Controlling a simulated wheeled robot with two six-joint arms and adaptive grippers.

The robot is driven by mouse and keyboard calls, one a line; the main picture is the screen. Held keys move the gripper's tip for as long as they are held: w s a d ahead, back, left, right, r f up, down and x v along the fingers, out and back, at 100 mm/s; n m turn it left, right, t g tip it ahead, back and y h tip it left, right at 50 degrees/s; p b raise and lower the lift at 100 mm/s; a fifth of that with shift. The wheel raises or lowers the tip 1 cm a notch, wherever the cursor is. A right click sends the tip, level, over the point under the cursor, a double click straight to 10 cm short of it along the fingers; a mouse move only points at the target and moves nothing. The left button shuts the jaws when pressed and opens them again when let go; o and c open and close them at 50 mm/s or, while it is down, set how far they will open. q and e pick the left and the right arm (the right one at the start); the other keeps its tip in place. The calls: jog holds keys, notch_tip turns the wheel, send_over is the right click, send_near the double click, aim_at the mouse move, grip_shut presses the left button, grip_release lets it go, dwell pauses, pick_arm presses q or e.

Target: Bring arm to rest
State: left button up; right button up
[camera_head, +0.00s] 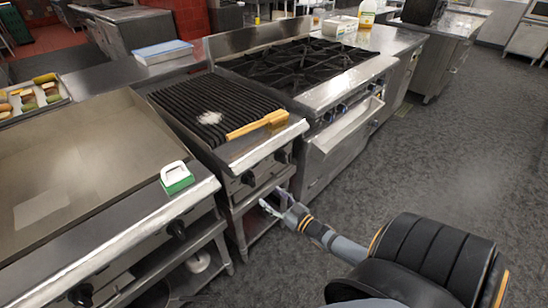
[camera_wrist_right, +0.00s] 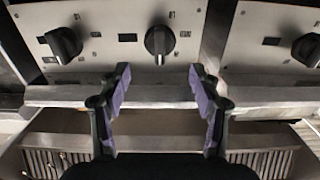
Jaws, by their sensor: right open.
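My right arm comes in from the lower right in the head view. Its gripper (camera_head: 270,207) is low in front of the charcoal grill (camera_head: 205,100), below the level of the grill's knobs. In the right wrist view the right gripper (camera_wrist_right: 160,85) is open, with two purple-padded fingers apart and nothing between them. Beyond the fingers is a metal front panel (camera_wrist_right: 100,20) with black knobs (camera_wrist_right: 159,42). I cannot tell whether a finger touches the panel. My left gripper does not show in either view.
A wooden-handled brush (camera_head: 258,124) lies on the grill's front edge. A green-and-white scrubber (camera_head: 176,177) sits on the flat griddle (camera_head: 75,180) at left. A gas range (camera_head: 335,92) stands right of the grill. The grey floor (camera_head: 430,150) at right is clear.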

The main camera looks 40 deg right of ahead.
jog(key=shift+s, duration=0.4)
jog(key=s+f+m+g+h+p, duration=0.15)
jog(key=s+f+g, duration=0.35)
jog(key=s+f, duration=0.5)
jog(key=s+f+g+h+p, duration=0.2)
jog(key=s+f+g, duration=0.3)
jog(key=f, duration=0.9)
jog(key=s+a+f+g+p, duration=0.1)
jog(key=s+a+f+g, duration=0.2)
jog(key=s, duration=0.8)
jog(key=s+a+f+g+y+p, duration=0.1)
jog(key=s+a+f+g, duration=0.2)
jog(key=s+a+f, duration=0.3)
jog(key=s+f+n, duration=0.1)
jog(key=s, duration=0.4)
jog(key=shift+s+a+g, duration=0.2)
jog(key=shift+a+g, duration=0.2)
